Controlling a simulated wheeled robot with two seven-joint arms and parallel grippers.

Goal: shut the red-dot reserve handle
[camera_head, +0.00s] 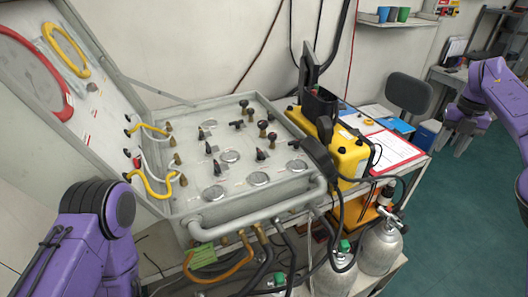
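The air panel (215,186) is a grey case with its lid up at the left. Several small dark handles stand on its face, among them one at the back (244,103), one at the middle right (262,125) and one near the front (260,155). I cannot tell which carries the red dot, nor how far any is turned. My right gripper (455,142) is at the far right, away from the panel, with its fingers apart and empty. My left arm (95,215) comes in at the lower left, and its gripper is not visible.
A yellow device (349,155) with a black top stands right of the panel, beside a red-edged clipboard (385,152). Grey cylinders (380,248) and hoses are below in front. A rail (260,212) runs along the panel's front. A dark chair (408,93) stands behind.

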